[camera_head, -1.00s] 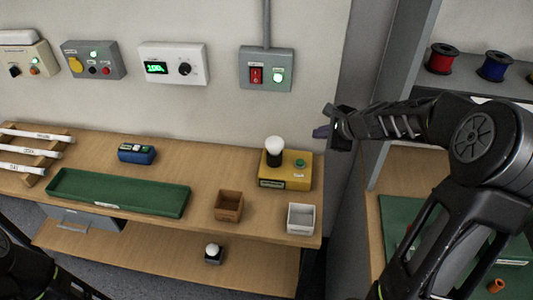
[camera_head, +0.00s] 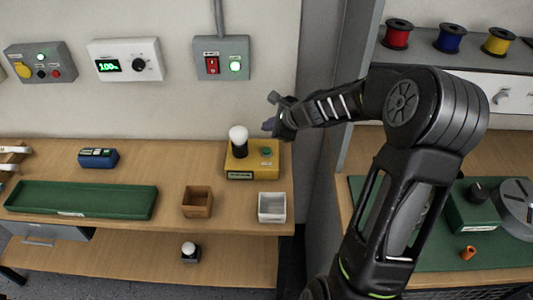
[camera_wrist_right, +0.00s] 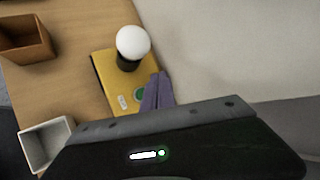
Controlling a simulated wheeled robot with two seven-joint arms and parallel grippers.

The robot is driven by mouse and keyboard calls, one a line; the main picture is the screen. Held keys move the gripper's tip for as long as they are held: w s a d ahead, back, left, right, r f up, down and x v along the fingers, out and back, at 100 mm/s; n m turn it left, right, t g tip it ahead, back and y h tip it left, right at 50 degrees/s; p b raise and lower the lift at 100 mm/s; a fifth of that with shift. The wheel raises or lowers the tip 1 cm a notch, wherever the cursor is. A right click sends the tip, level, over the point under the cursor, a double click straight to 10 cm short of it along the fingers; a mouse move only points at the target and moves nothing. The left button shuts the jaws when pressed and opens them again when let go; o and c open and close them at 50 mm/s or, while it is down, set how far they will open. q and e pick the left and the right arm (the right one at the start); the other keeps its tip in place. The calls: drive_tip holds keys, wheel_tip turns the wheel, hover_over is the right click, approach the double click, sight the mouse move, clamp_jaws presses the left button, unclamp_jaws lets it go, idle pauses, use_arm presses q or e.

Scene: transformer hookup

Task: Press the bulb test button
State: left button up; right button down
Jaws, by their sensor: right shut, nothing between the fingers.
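The yellow bulb tester (camera_head: 240,172) stands at the right end of the wooden bench, with a white bulb (camera_head: 238,135) upright in its black socket. Its green test button (camera_head: 266,151) is on the top right. My right gripper (camera_head: 270,125) is shut and empty, above and just right of the tester. In the right wrist view the tester (camera_wrist_right: 108,75) shows with its bulb (camera_wrist_right: 133,42), and the purple fingertips (camera_wrist_right: 156,93) appear beside the green button (camera_wrist_right: 140,94), partly over it. I cannot tell whether they touch it. My left gripper is out of view.
A brown box (camera_head: 197,208) and a white box (camera_head: 272,216) sit in front of the tester. A green tray (camera_head: 80,208) and a blue device (camera_head: 98,158) lie to the left. A grey switch box (camera_head: 221,67) is on the wall above. A lower shelf holds another bulb (camera_head: 190,249).

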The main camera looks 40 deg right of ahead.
drive_tip(key=b, duration=0.4)
hover_over(269, 152)
wheel_tip(269, 152, down, 5)
drive_tip(key=shift+w+f, duration=0.15)
drive_tip(key=shift+f+b, duration=0.6)
drive_tip(key=shift+b, duration=0.05)
drive_tip(key=shift+f, duration=0.1)
idle(1.1)
drive_tip(key=shift+f+b, duration=0.25)
drive_tip(key=shift+b, duration=0.15)
drive_tip(key=shift+f+b, duration=0.5)
idle(0.5)
drive_tip(key=shift+r, duration=0.1)
drive_tip(key=shift+r+p, duration=0.8)
wheel_tip(269, 152, up, 5)
drive_tip(key=p, duration=0.4)
drive_tip(key=shift+p, duration=0.35)
